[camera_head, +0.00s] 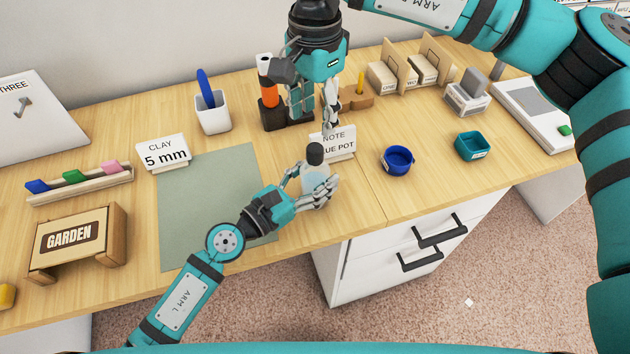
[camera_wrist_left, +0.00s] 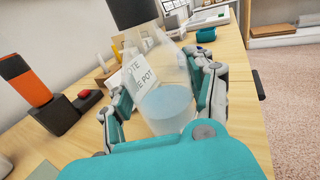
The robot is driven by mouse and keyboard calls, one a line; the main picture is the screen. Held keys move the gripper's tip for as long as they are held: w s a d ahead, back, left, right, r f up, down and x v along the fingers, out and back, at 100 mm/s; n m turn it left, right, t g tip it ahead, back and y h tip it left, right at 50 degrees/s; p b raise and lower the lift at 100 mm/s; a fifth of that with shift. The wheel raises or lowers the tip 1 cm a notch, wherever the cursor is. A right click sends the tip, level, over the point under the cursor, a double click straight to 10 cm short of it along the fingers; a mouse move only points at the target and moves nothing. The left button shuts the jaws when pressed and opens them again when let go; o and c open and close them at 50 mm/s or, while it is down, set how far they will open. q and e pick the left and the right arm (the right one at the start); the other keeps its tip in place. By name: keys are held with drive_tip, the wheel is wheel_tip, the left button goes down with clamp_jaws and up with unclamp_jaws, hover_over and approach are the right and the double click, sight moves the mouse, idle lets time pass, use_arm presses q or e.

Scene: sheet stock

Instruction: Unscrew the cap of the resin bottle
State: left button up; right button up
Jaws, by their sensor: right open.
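The resin bottle (camera_head: 315,180) is a clear bottle with a black cap (camera_head: 315,153) on top, standing upright at the desk's front part. In the left wrist view the bottle (camera_wrist_left: 167,105) holds pale liquid, and its cap (camera_wrist_left: 133,12) is cut off by the top edge. My left gripper (camera_head: 314,187) has its fingers on both sides of the bottle body and is shut on it. My right gripper (camera_head: 313,116) points down above and behind the cap, open and empty, apart from the bottle.
A white sign (camera_head: 338,143) stands just behind the bottle, partly hidden. A blue pot (camera_head: 397,161) and a teal pot (camera_head: 472,147) are to the right. A green mat (camera_head: 205,190) lies left. An orange tool (camera_head: 267,69) stands in a black holder near my right gripper.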

sight(315, 148)
use_arm(q)
clamp_jaws()
use_arm(e)
drive_tip(key=m, duration=1.1)
drive_tip(key=shift+m, duration=0.4)
drive_tip(key=m, duration=0.4)
drive_tip(key=shift+m, duration=0.3)
drive_tip(key=m, duration=1.8)
drive_tip(key=shift+m, duration=0.4)
drive_tip(key=shift+f+m, duration=0.4)
drive_tip(key=shift+f, duration=3.6)
